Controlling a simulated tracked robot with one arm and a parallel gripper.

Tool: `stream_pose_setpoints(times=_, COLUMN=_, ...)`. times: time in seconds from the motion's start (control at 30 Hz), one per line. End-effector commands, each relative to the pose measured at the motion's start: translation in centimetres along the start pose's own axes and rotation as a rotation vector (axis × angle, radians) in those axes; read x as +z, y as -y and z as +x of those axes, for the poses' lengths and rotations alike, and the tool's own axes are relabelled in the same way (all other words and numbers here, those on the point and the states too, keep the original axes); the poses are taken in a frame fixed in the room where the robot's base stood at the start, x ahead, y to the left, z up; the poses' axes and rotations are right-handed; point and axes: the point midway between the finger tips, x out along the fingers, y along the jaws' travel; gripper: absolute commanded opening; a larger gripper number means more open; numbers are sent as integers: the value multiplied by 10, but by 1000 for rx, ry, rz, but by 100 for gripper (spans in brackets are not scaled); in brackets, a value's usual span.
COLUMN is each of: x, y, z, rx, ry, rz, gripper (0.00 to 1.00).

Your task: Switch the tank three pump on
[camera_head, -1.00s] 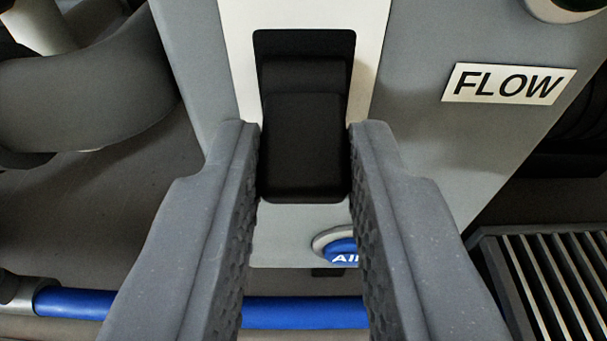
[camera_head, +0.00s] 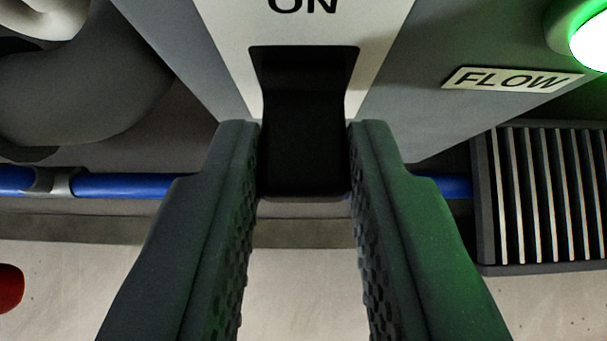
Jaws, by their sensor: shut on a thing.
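The black rocker switch (camera_head: 305,140) sits in a white plate (camera_head: 225,25) on a grey panel in the head view. The letters "ON" (camera_head: 302,5) show above it, partly cut off by the top edge. My gripper (camera_head: 304,160) has a finger on each side of the switch's lower part and is shut on it. A round lamp (camera_head: 592,40) at the upper right glows green, near the "FLOW" label (camera_head: 515,80). No tank number shows in view.
A grey ribbed grate (camera_head: 545,195) stands at the right. A blue pipe (camera_head: 130,185) runs behind the panel. A thick grey pipe (camera_head: 85,85) curves at the upper left. A red thing (camera_head: 10,288) shows at the left edge. The pale floor below looks clear.

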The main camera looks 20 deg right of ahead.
Motion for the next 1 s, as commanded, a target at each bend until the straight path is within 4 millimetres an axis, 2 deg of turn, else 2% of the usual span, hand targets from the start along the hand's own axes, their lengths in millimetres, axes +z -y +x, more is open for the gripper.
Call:
stream_pose_setpoints(times=0.4, x=-5, y=2, z=1, rx=-3, ry=-3, rz=-3, gripper=0)
stream_pose_setpoints(times=0.43, x=-5, y=2, z=1, rx=-3, ry=-3, rz=-3, gripper=27)
stream_pose_setpoints(times=0.5, x=-4, y=2, z=0, rx=-3, ry=-3, rz=-2, gripper=44)
stream_pose_setpoints(times=0.83, x=-2, y=1, z=-1, rx=-2, ry=2, rz=-1, gripper=44)
stream_pose_setpoints(times=1.0, x=-2, y=1, z=-13, rx=-1, ry=6, rz=-1, gripper=44)
